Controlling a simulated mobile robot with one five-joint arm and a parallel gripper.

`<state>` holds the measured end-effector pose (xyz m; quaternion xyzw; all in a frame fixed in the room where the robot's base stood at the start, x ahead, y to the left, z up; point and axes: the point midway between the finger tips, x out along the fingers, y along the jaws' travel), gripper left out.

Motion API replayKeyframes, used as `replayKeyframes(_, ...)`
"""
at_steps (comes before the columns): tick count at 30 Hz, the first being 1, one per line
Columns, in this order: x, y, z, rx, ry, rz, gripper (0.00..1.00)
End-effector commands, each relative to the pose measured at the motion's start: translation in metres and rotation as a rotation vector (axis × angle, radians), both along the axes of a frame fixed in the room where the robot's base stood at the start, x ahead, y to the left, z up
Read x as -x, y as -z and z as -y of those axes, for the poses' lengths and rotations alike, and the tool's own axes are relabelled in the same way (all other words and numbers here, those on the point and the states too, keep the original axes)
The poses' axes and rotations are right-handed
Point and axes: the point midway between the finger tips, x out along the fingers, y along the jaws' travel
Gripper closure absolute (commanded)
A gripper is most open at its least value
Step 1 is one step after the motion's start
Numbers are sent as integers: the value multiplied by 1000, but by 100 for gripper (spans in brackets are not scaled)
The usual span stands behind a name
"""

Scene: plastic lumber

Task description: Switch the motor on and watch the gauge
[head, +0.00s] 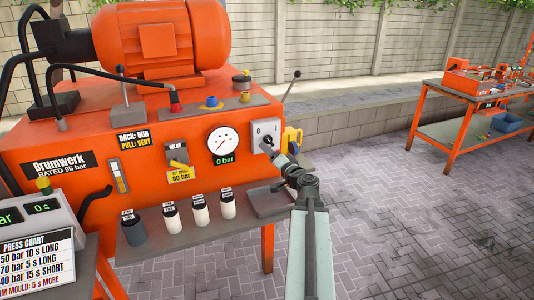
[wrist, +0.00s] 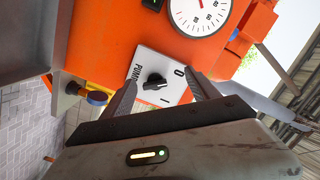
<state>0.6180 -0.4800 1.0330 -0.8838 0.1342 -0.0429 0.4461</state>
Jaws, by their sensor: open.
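The motor switch is a pale plate (head: 260,131) marked 0 on the orange press, right of the gauge. In the wrist view the plate (wrist: 145,68) reads PUMP, 0 and I, around a black knob (wrist: 155,83); I cannot tell which mark it points to. The white round gauge (head: 222,145) has a green readout of 0 bar; part of its dial (wrist: 198,14) shows in the wrist view. The orange motor (head: 165,38) sits on top. My gripper (head: 270,153) is open, its fingers (wrist: 163,79) on either side of the knob, apparently not gripping it.
A lever with a black tip (head: 291,86) rises beside the switch, and a yellow part (head: 292,140) sits to its right. Several small canisters (head: 200,211) stand on the grey shelf below. An orange bench (head: 470,92) stands far right. The paving (head: 400,220) between is clear.

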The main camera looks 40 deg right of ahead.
Motion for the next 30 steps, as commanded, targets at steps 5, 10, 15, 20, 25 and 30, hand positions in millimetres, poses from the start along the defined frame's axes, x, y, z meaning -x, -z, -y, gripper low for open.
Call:
replayKeyframes(5,26,-3,36,-19,94,53,31)
replayKeyframes(10,23,-4,41,-20,97,53,31)
replayKeyframes(15,3,-4,53,-20,99,53,31)
replayKeyframes(20,-26,-4,65,-20,100,53,31)
replayKeyframes(25,-42,-4,72,-20,102,52,31)
replayKeyframes(30,-41,-4,71,-20,103,52,31)
